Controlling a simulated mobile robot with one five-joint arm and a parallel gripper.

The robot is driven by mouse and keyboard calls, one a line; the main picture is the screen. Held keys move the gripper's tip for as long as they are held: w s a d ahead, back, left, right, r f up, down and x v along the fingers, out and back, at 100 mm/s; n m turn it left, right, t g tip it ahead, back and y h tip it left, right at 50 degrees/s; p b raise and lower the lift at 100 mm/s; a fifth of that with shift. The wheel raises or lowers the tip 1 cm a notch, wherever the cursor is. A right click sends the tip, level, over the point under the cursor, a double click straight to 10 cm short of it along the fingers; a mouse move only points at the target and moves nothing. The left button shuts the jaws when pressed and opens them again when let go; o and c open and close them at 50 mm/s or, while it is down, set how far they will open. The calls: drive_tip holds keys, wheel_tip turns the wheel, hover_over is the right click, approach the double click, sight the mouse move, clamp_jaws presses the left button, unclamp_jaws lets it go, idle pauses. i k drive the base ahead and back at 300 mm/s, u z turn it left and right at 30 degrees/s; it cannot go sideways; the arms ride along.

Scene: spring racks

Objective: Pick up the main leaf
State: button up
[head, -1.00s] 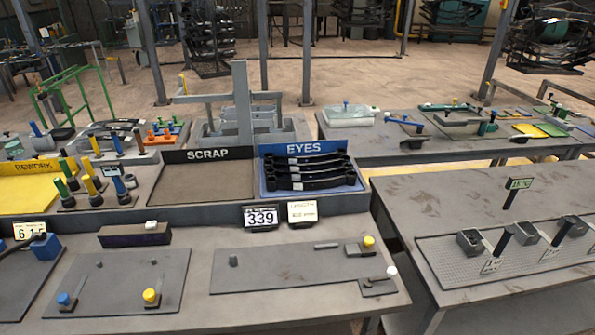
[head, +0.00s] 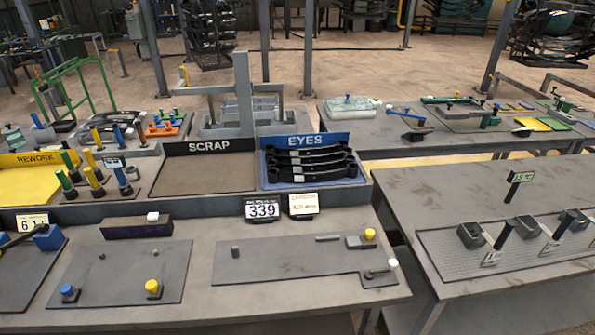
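Several black leaf springs with rolled eyes (head: 308,164) lie stacked in the blue tray marked EYES (head: 358,183), at the back middle of the near bench. They look alike from here, and I cannot tell whether one of them is the main leaf. My gripper is not in the head view, so its place and its hold do not show.
An empty SCRAP tray (head: 205,175) and a yellow REWORK tray (head: 28,187) stand left of the blue tray. Plates with fixtures (head: 285,262) lie on the near bench (head: 230,305). Signs reading 339 (head: 262,208) and 615 (head: 32,222) stand there. Another bench (head: 430,190) is at right.

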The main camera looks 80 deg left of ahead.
sight(330, 157)
drive_tip(key=u, duration=0.05)
drive_tip(key=k, duration=0.1)
drive_tip(key=u, duration=2.9)
drive_tip(key=k, duration=0.75)
drive_tip(key=z, duration=0.15)
drive_tip(key=i, duration=0.75)
drive_tip(key=u, duration=0.4)
